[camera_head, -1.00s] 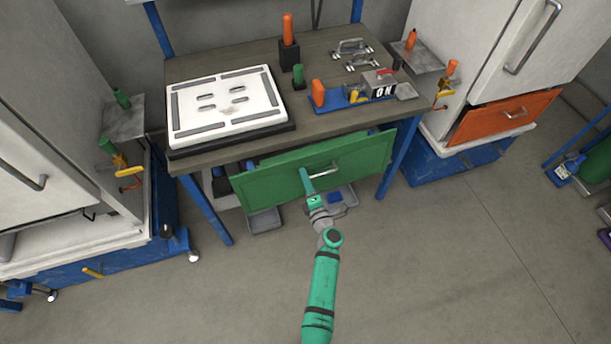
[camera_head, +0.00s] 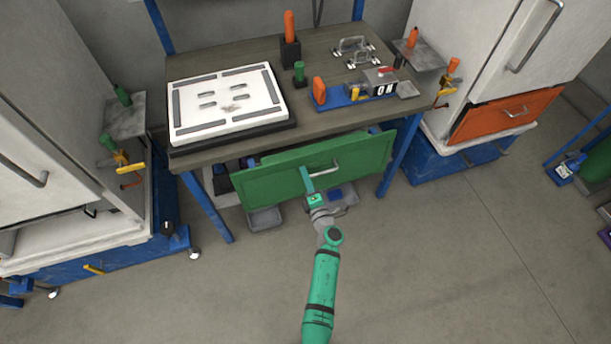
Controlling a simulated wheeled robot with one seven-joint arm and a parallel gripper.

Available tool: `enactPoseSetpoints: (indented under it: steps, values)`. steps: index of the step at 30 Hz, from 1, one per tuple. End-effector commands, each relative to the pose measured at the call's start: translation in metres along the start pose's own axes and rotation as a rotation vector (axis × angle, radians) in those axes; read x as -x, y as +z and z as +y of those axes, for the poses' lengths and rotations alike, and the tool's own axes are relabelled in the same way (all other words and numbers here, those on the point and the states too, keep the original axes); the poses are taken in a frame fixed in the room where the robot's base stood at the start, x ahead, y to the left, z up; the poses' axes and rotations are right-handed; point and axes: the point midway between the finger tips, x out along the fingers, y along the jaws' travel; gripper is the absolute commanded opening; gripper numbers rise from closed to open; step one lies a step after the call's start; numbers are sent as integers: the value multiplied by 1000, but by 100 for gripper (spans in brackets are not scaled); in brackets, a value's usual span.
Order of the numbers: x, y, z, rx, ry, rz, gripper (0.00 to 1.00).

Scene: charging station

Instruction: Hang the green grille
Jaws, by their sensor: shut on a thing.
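The green grille (camera_head: 270,175) is a flat green panel with a metal handle near its right half. It is held upright and slightly tilted in front of the workbench's front edge. My gripper (camera_head: 307,182) is at the grille's handle and shut on it; the fingertips are small and partly merged with the panel. The white cabinet at the left has an open dark slot (camera_head: 62,218) low on its front. The white cabinet at the right has an orange grille (camera_head: 508,112) of similar shape on its lower front.
The workbench (camera_head: 330,132) carries a white slotted plate (camera_head: 228,105), orange and green handled tools and a blue fixture (camera_head: 345,98). Grey trays (camera_head: 263,219) lie on the floor beneath the grille. Floor is clear on both sides of my arm.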

Motion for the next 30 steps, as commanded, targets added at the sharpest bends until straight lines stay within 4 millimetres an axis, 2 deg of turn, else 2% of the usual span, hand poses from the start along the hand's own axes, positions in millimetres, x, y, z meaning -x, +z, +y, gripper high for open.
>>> enactPoseSetpoints:
  steps: [11, 12, 14, 24, 30]
  values:
    - [0, 2, -1, 1, -1, -4, 0]
    - [0, 2, -1, 1, -1, -4, 19]
    - [0, 2, -1, 1, -1, -4, 34]
    - [3, 0, -4, -2, -4, -2, 34]
    - [26, 1, -3, -3, -3, -4, 34]
